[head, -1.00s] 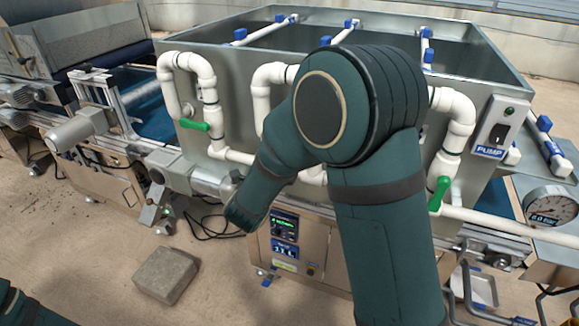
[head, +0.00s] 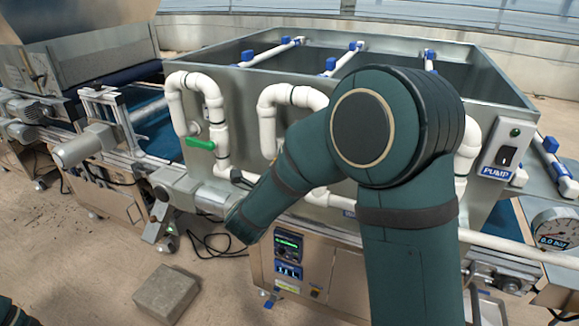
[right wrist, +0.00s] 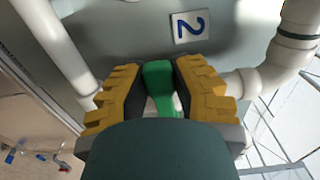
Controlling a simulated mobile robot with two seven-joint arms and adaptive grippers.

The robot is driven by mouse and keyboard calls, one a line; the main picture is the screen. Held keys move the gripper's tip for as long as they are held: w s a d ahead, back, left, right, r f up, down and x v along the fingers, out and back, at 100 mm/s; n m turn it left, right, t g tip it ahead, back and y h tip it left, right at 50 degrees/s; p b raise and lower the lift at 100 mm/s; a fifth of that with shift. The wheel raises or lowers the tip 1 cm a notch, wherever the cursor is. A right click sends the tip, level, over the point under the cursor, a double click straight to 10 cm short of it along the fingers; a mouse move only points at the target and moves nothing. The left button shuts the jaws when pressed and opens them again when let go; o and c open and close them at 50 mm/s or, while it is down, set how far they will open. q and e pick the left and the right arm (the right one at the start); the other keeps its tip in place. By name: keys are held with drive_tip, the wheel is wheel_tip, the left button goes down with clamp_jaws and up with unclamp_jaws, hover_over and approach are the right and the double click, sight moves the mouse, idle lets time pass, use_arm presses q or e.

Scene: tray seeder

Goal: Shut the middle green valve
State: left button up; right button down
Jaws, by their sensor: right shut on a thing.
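In the right wrist view a green valve handle (right wrist: 158,76) stands between the two yellow ridged fingers of my right gripper (right wrist: 158,92), which is shut on it. A plate with the number 2 (right wrist: 189,26) is on the tank wall beside the handle. The valve body under the handle is hidden, and I cannot tell how the handle lies relative to its pipe. In the head view my right arm covers the middle valve and gripper. The left green valve handle (head: 200,144) shows there, roughly level; the right one is hidden behind my arm. My left gripper is out of view.
The grey tank (head: 240,108) carries white pipes (head: 268,120) close around my arm. A pump switch box (head: 503,150) and a pressure gauge (head: 553,235) are at the right. A concrete block (head: 166,293) lies on the floor.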

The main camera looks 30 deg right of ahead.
drive_tip(key=shift+r, duration=0.2)
drive_tip(key=c, duration=0.7)
unclamp_jaws()
drive_tip(key=shift+c, duration=0.2)
drive_tip(key=shift+f, duration=0.1)
drive_tip(key=v, duration=1.2)
